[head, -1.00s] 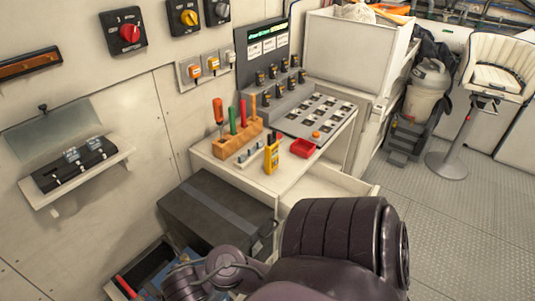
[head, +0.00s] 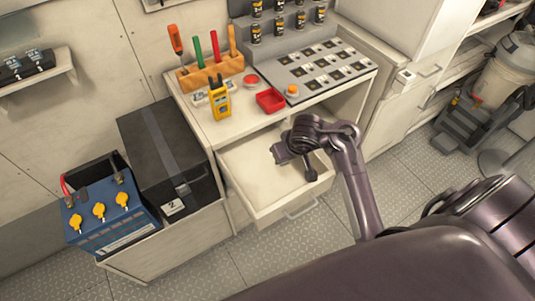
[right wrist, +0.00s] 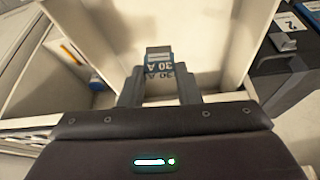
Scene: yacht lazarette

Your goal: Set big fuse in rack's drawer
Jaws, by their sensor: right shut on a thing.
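The rack's drawer (head: 245,178) is pulled open below the white worktop (head: 222,128), and its inside looks empty in the head view. My right gripper (head: 293,160) is over the right part of the open drawer. In the right wrist view, my right gripper (right wrist: 160,85) is shut on a blue and grey fuse (right wrist: 160,62) marked 30 A. The fuse is between the fingertips, with the pale drawer floor (right wrist: 205,60) beyond it. In the head view the fuse is not clearly seen. My left gripper is not in view.
On the worktop stand a screwdriver block (head: 205,75), a yellow meter (head: 220,100), a red tray (head: 270,100) and a button panel (head: 320,68). A black box (head: 165,150) and a blue battery (head: 108,208) sit left of the drawer. Metal floor (head: 250,250) is clear in front.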

